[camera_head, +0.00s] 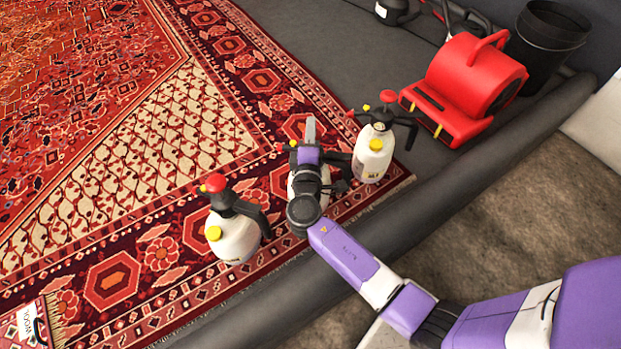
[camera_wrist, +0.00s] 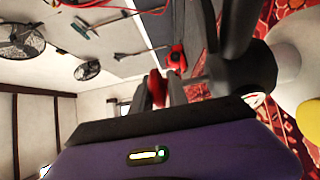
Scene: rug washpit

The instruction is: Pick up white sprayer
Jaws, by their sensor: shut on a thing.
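Three white sprayers with black tops and yellow caps stand close together by the rug's edge in the head view. One is at the left (camera_head: 236,238), one at the right (camera_head: 371,160). The middle sprayer (camera_head: 294,186) is mostly hidden behind my wrist and gripper (camera_head: 309,142), which is shut on its upper part. The left and right ones have red knobs. In the wrist view a white sprayer body (camera_wrist: 291,48) with a dark top and yellow cap fills the right side, very close. I cannot tell for sure which sprayer that is.
A patterned red rug (camera_head: 160,150) lies under the sprayers. A dark padded curb (camera_head: 440,205) runs along its edge. A red blower (camera_head: 470,75) and a black bucket (camera_head: 548,38) stand at the upper right. A white packet (camera_head: 25,325) lies at the lower left.

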